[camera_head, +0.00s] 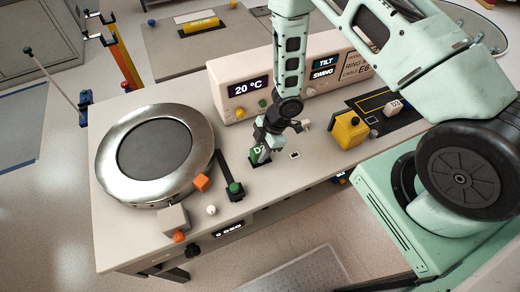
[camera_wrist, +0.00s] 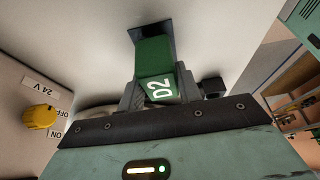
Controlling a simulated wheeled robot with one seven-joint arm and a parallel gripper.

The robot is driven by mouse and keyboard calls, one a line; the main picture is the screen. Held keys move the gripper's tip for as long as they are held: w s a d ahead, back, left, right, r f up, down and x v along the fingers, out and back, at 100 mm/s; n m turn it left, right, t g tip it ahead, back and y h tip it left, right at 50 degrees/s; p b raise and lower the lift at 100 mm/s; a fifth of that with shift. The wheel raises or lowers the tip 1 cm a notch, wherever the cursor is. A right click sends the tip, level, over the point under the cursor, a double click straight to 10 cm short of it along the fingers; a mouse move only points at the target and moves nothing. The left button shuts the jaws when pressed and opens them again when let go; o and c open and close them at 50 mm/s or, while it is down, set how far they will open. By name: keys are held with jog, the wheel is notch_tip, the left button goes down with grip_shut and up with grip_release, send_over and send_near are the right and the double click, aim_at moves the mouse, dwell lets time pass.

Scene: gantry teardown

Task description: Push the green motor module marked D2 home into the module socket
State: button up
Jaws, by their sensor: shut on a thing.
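The green motor module marked D2 (camera_head: 257,151) is upright near the middle of the bench, in front of the white control box. My gripper (camera_head: 266,146) reaches down from above and is shut on it. In the wrist view the module (camera_wrist: 155,55) shows between my fingers (camera_wrist: 160,92), with its white D2 label towards the camera. Its far end meets a dark rectangular socket (camera_wrist: 139,30) in the pale bench top. I cannot tell how deep the module sits in it. My fingers hide part of the module in the head view.
A control box (camera_head: 222,88) reading 20 °C stands behind my gripper. A round metal ring plate (camera_head: 111,172) lies at left. A green-topped black lever (camera_head: 235,189) is front left of the module. A yellow block (camera_head: 350,130) and a pale D3 module (camera_head: 395,106) are at right.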

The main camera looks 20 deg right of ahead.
jog(key=shift+f+b, duration=0.3)
jog(key=shift+f, duration=0.15)
jog(key=shift+f, duration=0.1)
jog(key=o, duration=1.2)
jog(key=shift+c, duration=0.2)
jog(key=a+p+v, duration=0.1)
jog(key=p+v, duration=0.5)
jog(key=v, duration=1.5)
jog(key=shift+a+r, duration=0.25)
jog(key=shift+r, duration=0.1)
